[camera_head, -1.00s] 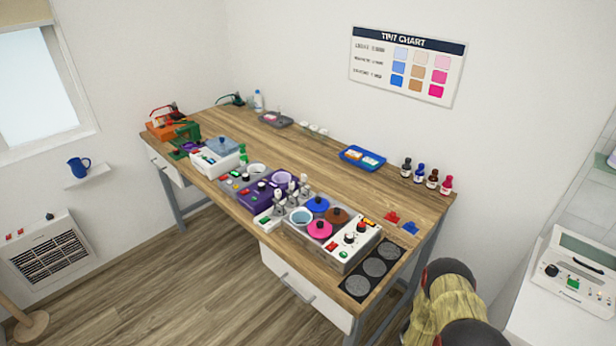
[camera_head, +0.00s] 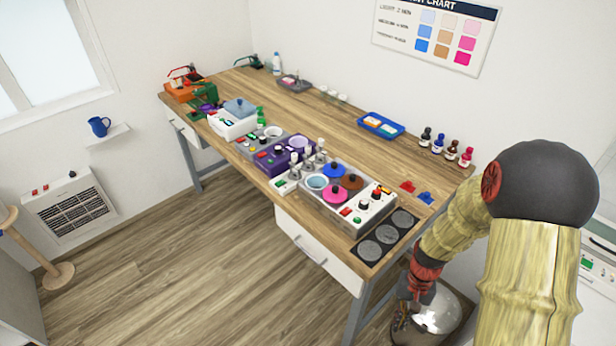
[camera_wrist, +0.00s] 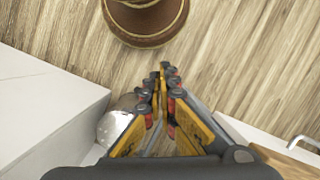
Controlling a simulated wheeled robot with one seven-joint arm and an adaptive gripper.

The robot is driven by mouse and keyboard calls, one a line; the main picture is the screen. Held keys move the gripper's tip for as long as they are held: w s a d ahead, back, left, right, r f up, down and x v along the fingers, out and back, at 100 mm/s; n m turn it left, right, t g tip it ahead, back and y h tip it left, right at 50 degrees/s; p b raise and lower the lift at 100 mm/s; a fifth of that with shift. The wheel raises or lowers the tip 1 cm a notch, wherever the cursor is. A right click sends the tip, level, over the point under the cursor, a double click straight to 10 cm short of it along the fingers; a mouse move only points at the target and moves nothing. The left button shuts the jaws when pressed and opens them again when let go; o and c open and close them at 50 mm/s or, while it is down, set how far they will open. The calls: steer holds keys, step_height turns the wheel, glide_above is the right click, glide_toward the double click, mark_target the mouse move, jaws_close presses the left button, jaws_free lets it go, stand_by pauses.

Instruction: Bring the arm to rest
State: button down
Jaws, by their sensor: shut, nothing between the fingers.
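My arm comes in at the right of the head view and bends down past the near right corner of the workbench (camera_head: 447,188). My gripper (camera_head: 401,322) hangs low beside the bench leg, partly cut off by the frame's lower edge. In the wrist view my gripper (camera_wrist: 163,70) has its fingers drawn together at the tips, with nothing held.
A shiny rounded metal thing (camera_head: 442,312) is close to my gripper; it also shows in the wrist view (camera_wrist: 117,126). A white drawer (camera_head: 315,247) is under the bench. A brown round thing (camera_wrist: 145,22) is ahead of the fingertips. Open floor (camera_head: 190,270) lies left.

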steer(key=s+a+r+n+t, duration=0.1)
steer(key=s+a+r+t, duration=0.1)
steer(key=r, duration=1)
steer(key=s+a+r+n+t+h, duration=0.1)
steer(key=s+a+r+n+t, duration=0.1)
steer(key=r, duration=1)
steer(key=s+a+r+n+t, duration=0.1)
steer(key=s+a+r+t, duration=0.2)
steer(key=r, duration=0.9)
steer(key=shift+a+r+t, duration=0.25)
steer(key=shift+a+t, duration=0.1)
steer(key=shift+t, duration=0.35)
